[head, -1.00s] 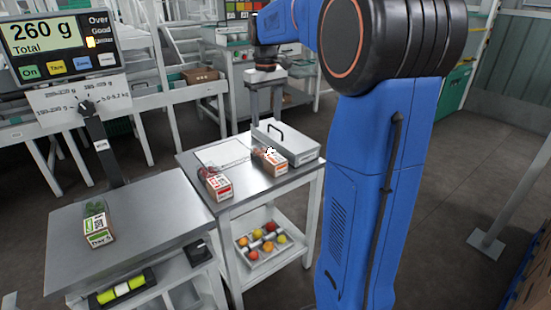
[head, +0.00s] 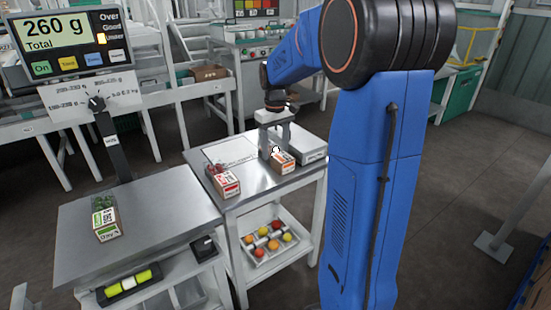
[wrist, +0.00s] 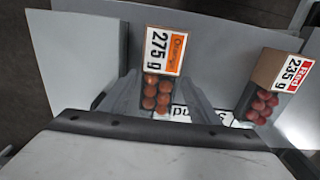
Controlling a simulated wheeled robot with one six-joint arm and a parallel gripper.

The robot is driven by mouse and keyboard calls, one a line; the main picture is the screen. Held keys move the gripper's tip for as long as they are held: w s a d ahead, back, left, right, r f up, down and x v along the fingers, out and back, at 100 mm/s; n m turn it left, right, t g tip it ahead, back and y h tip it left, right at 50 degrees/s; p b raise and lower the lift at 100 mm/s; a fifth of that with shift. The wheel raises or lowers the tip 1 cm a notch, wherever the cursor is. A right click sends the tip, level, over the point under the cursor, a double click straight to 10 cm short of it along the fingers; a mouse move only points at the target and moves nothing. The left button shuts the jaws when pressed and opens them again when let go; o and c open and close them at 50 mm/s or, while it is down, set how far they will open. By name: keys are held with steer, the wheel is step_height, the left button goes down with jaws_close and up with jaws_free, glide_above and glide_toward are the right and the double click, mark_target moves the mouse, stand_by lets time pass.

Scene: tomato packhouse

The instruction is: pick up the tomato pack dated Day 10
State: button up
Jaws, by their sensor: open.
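An orange-labelled tomato pack (head: 284,163) lies on the side table under my gripper (head: 277,148). In the wrist view this pack (wrist: 163,52) reads "Orange 275 g" and shows orange-red tomatoes. My open gripper (wrist: 160,98) has a finger on either side of the tomato end; I cannot tell whether they touch. A red-labelled pack (head: 226,182) lies to the left and reads "Red 235 g" in the wrist view (wrist: 282,72). A green-labelled pack (head: 105,220) stands on the left bench; its label begins "Day", the number unclear. I cannot read "Day 10" on any pack.
A grey lidded box (head: 312,150) sits close to the right of the orange-labelled pack. A scale display (head: 55,42) reading 260 g stands at upper left. A tray of loose tomatoes (head: 262,256) sits on the shelf below the side table (head: 242,202).

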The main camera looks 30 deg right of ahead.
steer(key=shift+f, duration=1.45)
steer(key=c, duration=1)
steer(key=shift+c, duration=0.2)
steer(key=shift+r, duration=0.1)
